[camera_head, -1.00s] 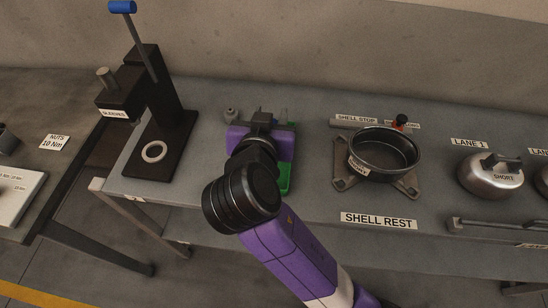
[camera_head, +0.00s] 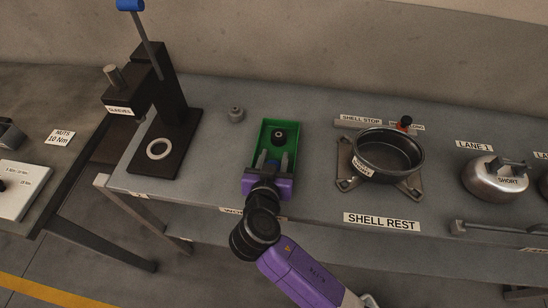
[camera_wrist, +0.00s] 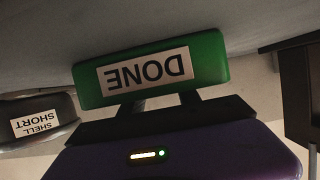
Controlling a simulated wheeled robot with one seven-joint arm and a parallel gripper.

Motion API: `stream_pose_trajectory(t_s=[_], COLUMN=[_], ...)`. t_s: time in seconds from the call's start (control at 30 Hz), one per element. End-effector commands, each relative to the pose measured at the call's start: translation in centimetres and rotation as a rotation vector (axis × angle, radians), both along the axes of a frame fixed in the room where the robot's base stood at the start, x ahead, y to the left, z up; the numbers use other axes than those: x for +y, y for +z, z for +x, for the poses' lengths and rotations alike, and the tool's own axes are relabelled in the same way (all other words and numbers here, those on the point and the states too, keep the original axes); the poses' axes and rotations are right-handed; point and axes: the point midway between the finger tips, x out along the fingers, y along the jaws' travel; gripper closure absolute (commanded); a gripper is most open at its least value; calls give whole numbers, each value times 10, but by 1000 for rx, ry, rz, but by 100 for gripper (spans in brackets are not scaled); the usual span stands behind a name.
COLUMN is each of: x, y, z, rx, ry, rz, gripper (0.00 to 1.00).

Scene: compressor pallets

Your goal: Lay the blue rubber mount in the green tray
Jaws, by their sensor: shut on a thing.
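The green tray (camera_head: 295,139) sits on the grey bench; its front wall with an upside-down DONE label fills the wrist view (camera_wrist: 214,62). A dark round mount (camera_head: 278,135) with a hole in its top is within the tray's outline; no blue shows on it. My gripper (camera_head: 273,154) reaches over the tray's front wall from the near side, with its fingers inside the tray's outline towards the mount. It is shut on the mount, though the contact is hard to see. In the wrist view the fingertips are hidden behind the tray wall.
A small grey mount (camera_head: 237,115) stands left of the tray. A black press (camera_head: 165,110) is further left. Bare bench lies between tray and shell rest.

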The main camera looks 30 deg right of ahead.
Motion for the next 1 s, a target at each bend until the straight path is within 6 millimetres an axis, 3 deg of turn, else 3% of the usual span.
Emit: stream_pose_trajectory(t_s=[0.4,0.43,0.53,1.0], x=[0,0,0,4], y=[-6,-6,-5,0], z=[0,0,0,-4], rx=[0,0,0,-1], ry=[1,1,1,3], rz=[0,0,0,1], gripper=[100,59,40,40])
